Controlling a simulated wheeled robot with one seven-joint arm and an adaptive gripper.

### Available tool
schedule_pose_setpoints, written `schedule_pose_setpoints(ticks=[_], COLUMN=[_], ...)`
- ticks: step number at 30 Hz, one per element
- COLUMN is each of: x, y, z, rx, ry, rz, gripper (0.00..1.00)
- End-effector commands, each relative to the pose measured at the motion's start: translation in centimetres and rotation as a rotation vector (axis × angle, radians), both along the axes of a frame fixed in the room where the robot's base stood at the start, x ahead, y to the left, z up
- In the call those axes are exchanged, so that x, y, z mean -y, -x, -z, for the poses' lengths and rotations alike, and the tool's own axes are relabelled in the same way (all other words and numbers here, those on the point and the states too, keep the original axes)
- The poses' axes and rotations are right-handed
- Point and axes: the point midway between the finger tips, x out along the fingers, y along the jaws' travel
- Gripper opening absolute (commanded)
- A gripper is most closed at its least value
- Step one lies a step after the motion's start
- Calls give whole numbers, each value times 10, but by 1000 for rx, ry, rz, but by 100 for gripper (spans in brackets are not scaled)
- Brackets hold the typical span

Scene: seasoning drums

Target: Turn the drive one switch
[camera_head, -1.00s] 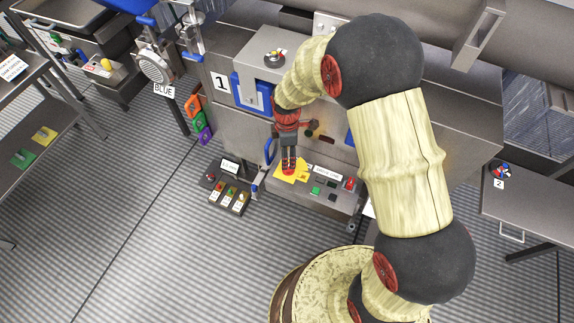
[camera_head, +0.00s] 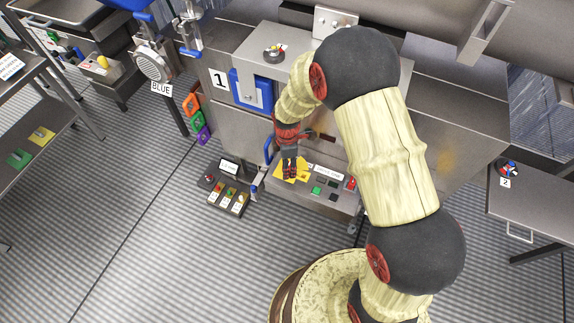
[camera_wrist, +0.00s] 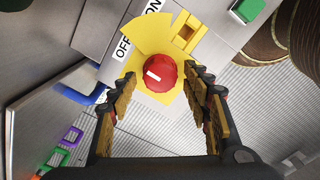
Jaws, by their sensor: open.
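The drive one switch is a red round knob (camera_wrist: 160,73) with a white mark, on a yellow plate (camera_wrist: 158,38) with OFF and ON labels, in the wrist view. The white mark points toward the lower right of the OFF label's side, on the knob's left. My gripper (camera_wrist: 165,95) is open, with one finger on each side of the knob; I cannot tell whether they touch it.
A green button (camera_wrist: 246,10) is on the same panel, at the upper right in the wrist view. In the head view a small button box (camera_head: 229,199) stands left of the panel, and a red button (camera_head: 351,183) is at its right end. A blue handle (camera_head: 268,149) is close to my gripper.

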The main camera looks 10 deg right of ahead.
Motion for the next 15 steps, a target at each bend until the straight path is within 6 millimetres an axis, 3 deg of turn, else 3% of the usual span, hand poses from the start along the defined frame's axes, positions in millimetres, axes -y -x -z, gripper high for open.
schedule_pose_setpoints(ticks=[3, 15], x=[0, 0], y=[0, 0], z=[-1, 0], rx=[0, 0], ry=[0, 0], rz=[0, 0], gripper=[47, 25])
